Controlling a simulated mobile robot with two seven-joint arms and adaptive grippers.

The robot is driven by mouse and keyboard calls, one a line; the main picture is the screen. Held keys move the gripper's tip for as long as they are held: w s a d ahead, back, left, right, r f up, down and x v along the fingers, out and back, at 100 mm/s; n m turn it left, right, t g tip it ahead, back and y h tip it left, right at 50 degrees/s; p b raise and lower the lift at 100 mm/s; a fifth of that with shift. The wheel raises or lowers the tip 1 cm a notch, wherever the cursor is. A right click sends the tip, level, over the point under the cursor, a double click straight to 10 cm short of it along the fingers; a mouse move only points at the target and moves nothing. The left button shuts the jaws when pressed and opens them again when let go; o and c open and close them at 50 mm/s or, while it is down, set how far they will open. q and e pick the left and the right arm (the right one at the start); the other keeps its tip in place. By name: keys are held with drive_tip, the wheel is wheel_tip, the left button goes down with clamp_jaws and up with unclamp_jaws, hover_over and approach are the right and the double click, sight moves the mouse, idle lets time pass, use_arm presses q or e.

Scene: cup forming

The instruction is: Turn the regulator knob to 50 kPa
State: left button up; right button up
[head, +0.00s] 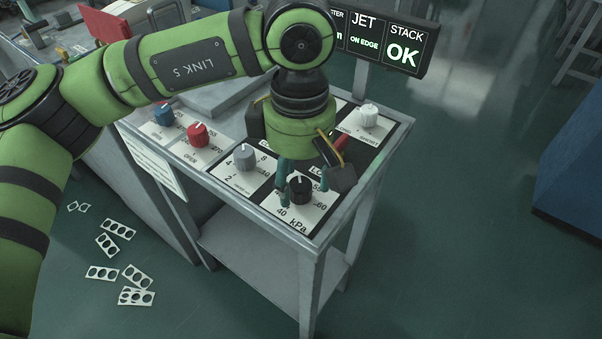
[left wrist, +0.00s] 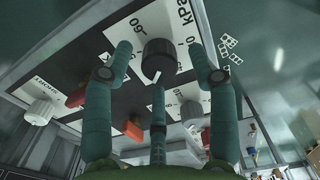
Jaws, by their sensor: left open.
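The black regulator knob (head: 300,190) sits on a white dial plate marked kPa (head: 298,225) at the near right end of the panel. The marks 40 and 60 show on the plate. A pale pointer line on the knob faces up and away; its exact reading is unclear. My left gripper (head: 305,180) hangs over this knob with its green fingers apart. In the left wrist view the knob (left wrist: 158,55) stands between the open fingers (left wrist: 160,70), with visible gaps and nothing held. My right gripper is not in view.
A grey knob (head: 245,157), a red knob (head: 197,133), a blue knob (head: 163,115) and a white knob (head: 368,116) stand on the same panel. A black display (head: 400,45) reads OK behind. Punched scraps (head: 120,229) lie on the floor at left.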

use_arm(q)
drive_tip(key=shift+f, duration=0.4)
drive_tip(key=c, duration=1.1)
drive_tip(key=shift+f+b, duration=0.2)
drive_tip(key=shift+b, duration=0.7)
drive_tip(key=shift+c, duration=0.2)
drive_tip(key=shift+r+n, duration=0.2)
drive_tip(key=shift+n, duration=0.1)
drive_tip(key=o, duration=1.1)
drive_tip(key=shift+o, duration=0.2)
